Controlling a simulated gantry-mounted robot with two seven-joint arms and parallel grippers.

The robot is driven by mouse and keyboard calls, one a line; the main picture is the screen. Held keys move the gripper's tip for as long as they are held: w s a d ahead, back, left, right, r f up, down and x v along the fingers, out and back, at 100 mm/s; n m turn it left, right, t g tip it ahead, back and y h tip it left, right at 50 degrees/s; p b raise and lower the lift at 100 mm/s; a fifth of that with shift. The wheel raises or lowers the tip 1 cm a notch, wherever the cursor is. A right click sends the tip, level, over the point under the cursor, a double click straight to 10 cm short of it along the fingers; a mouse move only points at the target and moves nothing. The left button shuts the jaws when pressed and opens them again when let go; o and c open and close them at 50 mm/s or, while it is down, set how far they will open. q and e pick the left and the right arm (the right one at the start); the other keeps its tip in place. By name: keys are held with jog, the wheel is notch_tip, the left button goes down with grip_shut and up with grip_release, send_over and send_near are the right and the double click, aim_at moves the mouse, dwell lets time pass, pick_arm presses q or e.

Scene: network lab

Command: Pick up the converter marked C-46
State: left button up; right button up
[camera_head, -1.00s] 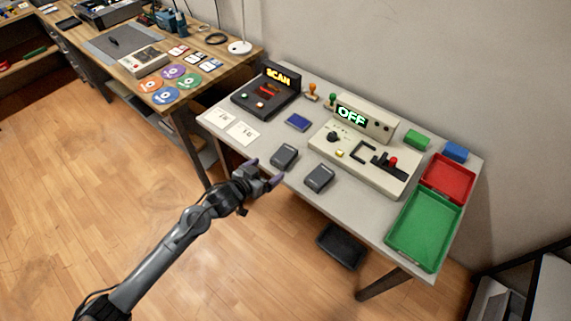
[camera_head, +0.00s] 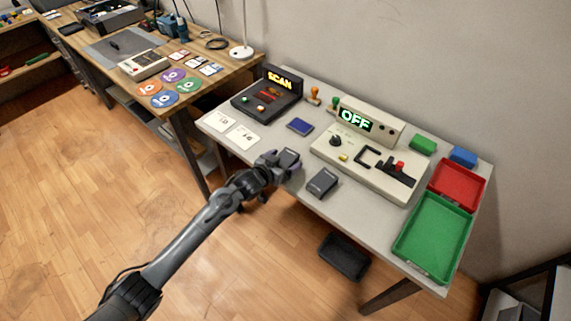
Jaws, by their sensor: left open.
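Two dark grey box-shaped converters rest near the front edge of the light grey table. The left converter (camera_head: 289,158) is partly hidden behind my left gripper (camera_head: 274,165), which is open with its fingers at that converter. I cannot tell whether they touch it. The right converter (camera_head: 322,183) sits apart from the gripper, in plain view. No marking such as C-46 can be read on either one. My right gripper is not in view.
Behind the converters stand a SCAN device (camera_head: 268,92), a blue pad (camera_head: 300,127) and a beige console (camera_head: 367,155) showing OFF. Two white cards (camera_head: 243,137) lie at the left. A red tray (camera_head: 458,185) and a green tray (camera_head: 432,238) fill the right end.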

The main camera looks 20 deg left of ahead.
pick_arm(q)
jog(key=shift+w+f, duration=0.15)
jog(key=shift+w, duration=0.4)
jog(key=shift+c, duration=0.2)
jog(key=c, duration=1.2)
